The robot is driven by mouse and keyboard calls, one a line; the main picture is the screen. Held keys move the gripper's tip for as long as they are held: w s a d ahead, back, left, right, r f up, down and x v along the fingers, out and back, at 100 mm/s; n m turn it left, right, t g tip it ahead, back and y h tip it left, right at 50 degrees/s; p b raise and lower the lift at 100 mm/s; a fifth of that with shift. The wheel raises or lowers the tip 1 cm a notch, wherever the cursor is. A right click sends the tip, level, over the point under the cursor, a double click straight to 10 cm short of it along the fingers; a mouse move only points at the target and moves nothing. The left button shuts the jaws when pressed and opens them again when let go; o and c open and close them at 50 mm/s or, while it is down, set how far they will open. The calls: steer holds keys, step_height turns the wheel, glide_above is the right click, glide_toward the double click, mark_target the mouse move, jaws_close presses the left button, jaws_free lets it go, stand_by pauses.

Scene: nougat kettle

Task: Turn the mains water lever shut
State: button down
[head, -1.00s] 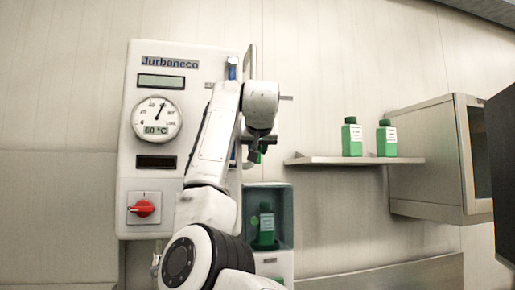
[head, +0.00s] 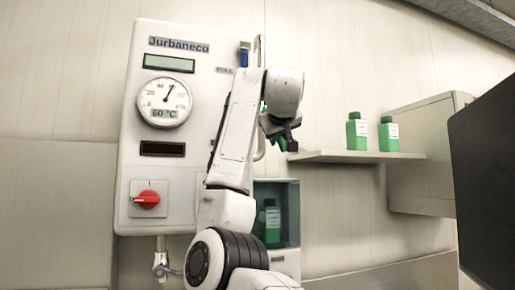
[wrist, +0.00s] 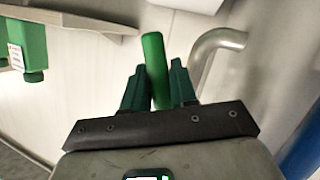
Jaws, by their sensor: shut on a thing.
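A bright green, bar-shaped lever handle (wrist: 154,55) stands between the two dark green fingers of my gripper (wrist: 157,80) in the wrist view. My gripper is shut on it, with the handle's far end sticking out past the fingertips. In the head view my gripper (head: 281,138) is right of the white panel, partly hidden by my arm. The lever's pivot is hidden, and no label on it can be read. A bent grey metal pipe (wrist: 210,45) runs just right of the fingers in the wrist view.
The white Jurbaneco panel (head: 190,90) carries a dial (head: 164,102) reading 60 °C and a red knob (head: 146,200). A shelf (head: 350,156) with two green bottles is close right of my gripper. A metal fitting (head: 161,262) hangs below the panel. A dark box (head: 490,170) stands far right.

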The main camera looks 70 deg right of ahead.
steer(key=s+n, duration=0.1)
steer(key=d+r+n+h, duration=0.1)
steer(key=shift+s+d+r+n+g+h+b, duration=0.2)
steer(key=shift+s+n+g+h+b, duration=0.1)
steer(key=shift+s+n+b, duration=0.1)
step_height(320, 180, up, 6)
steer(key=s+d+n+t+h, duration=0.1)
steer(key=n+h, duration=0.2)
steer(key=n, duration=0.6)
steer(key=shift+s+d+h, duration=0.3)
steer(key=shift+s+h, duration=0.05)
steer(key=shift+h, duration=0.05)
steer(key=c, duration=1.1)
jaws_free()
steer(key=shift+w+a, duration=0.1)
steer(key=shift+c, duration=0.2)
steer(key=shift+o, duration=0.7)
steer(key=shift+f, duration=0.1)
